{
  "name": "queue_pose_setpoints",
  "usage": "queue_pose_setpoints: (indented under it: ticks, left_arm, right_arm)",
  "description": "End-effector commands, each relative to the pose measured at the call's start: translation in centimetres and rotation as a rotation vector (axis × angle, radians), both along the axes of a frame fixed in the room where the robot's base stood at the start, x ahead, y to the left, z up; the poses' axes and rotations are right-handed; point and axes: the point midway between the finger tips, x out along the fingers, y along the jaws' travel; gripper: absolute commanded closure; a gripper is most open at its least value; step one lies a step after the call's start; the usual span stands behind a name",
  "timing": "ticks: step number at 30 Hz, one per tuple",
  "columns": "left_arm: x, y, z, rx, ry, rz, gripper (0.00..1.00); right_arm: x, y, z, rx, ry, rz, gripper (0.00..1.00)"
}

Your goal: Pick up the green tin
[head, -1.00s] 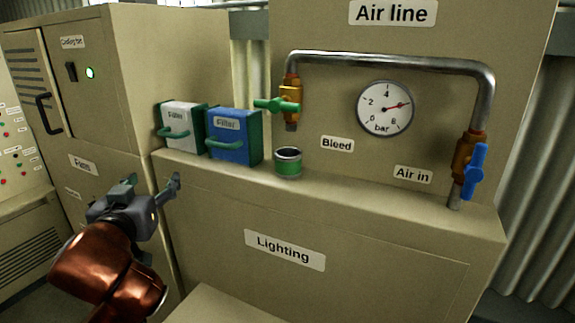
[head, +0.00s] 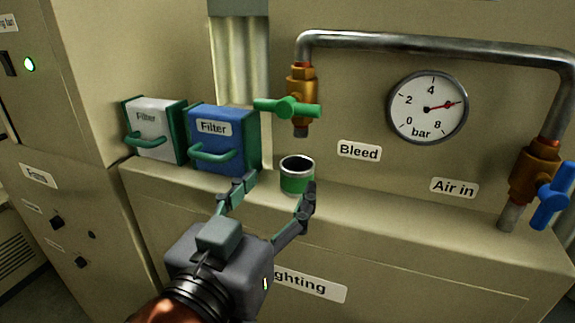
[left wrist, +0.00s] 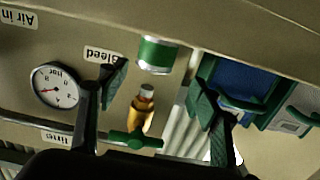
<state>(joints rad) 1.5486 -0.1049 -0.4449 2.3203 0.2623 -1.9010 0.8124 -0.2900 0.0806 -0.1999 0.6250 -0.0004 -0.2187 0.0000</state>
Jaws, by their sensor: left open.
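The green tin (head: 297,176) stands upright on the beige ledge, below the bleed valve with the green handle (head: 287,108). It is an open-topped tin with a metal rim and a green band. My left gripper (head: 273,192) is open and empty, its fingers pointing at the tin from the front. The right fingertip overlaps the tin's lower right edge in the head view. In the left wrist view, which is upside down, the tin (left wrist: 157,54) lies beyond and between the spread fingers (left wrist: 160,88). I cannot tell whether any finger touches it. My right gripper is out of view.
A blue filter box (head: 222,140) and a white filter box (head: 152,130) stand left of the tin on the ledge (head: 400,215). A pipe, a gauge (head: 428,107) and a blue-handled valve (head: 548,190) are at right. The ledge right of the tin is clear.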

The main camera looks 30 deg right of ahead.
Motion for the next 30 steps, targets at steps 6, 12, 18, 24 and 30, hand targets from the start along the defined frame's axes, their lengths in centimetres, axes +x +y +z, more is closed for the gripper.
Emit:
queue_pose_setpoints:
  ticks: [6,12,18,24,30]
  left_arm:
    - [0.4,-2.3,-0.1,0.0,0.009,-0.028,0.41]
    - [1.8,-4.1,-0.1,0.001,0.009,-0.034,0.41]
    - [3.7,-6.3,-0.1,0.001,0.008,-0.034,0.41]
    - [4.4,-6.9,-0.2,-0.001,0.006,-0.033,0.41]
    - [4.4,-6.9,-0.2,-0.001,0.006,-0.033,0.45]
  right_arm:
    - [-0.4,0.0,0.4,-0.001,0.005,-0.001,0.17]
    - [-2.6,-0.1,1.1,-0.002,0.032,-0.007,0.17]
    - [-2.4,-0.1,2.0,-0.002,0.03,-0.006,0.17]
    - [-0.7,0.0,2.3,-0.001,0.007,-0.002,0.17]
    - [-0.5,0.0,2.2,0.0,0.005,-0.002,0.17]
